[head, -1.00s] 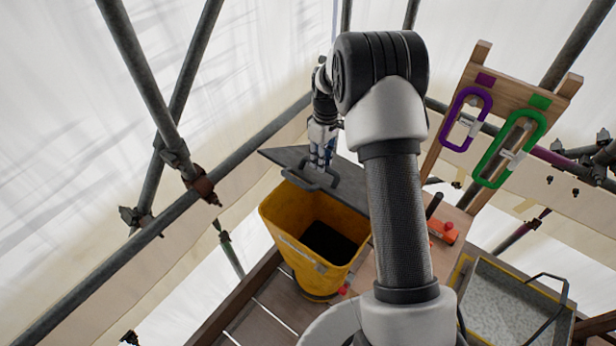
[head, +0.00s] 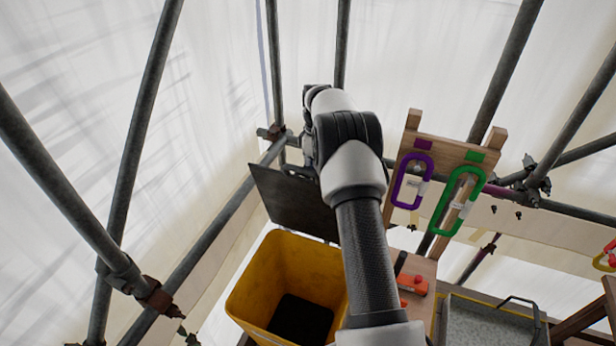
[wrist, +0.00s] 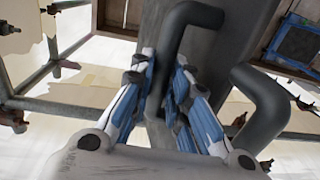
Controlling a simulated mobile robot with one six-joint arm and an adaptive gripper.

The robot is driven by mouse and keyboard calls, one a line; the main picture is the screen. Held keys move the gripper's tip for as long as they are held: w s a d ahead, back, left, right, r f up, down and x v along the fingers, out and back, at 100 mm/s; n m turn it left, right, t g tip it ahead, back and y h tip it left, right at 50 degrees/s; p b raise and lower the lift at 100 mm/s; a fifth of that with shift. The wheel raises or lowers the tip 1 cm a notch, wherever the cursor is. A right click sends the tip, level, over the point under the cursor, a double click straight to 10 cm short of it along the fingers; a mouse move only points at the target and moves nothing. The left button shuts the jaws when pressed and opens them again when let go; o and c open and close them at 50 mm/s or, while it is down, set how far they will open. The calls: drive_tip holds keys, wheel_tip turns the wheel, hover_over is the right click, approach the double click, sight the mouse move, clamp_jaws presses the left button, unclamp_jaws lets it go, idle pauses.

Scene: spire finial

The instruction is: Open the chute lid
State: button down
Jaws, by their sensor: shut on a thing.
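The chute lid (head: 290,200) is a dark grey plate, tilted steeply up at the back edge of the yellow chute (head: 252,292). The chute's mouth is uncovered and its inside is dark. In the wrist view my gripper (wrist: 165,78) has its blue-and-white fingers closed around one part of the lid's dark bent handle (wrist: 187,22). The lid's surface (wrist: 228,40) fills the area behind the handle.
A wooden rack (head: 447,150) holds a purple carabiner (head: 398,186) and a green carabiner (head: 440,215). An orange tool (head: 414,285) lies right of the chute, by a grey tray (head: 485,325). Scaffold poles (head: 140,130) and white sheeting surround the area.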

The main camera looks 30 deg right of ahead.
drive_tip(key=shift+d+f, duration=0.35)
drive_tip(key=c, duration=1.9)
unclamp_jaws()
drive_tip(key=shift+o, duration=1.3)
drive_tip(key=shift+w+d, duration=0.2)
drive_tip(key=shift+o, duration=0.5)
drive_tip(key=shift+r, duration=0.1)
drive_tip(key=shift+a+r, duration=0.1)
drive_tip(key=shift+a, duration=0.1)
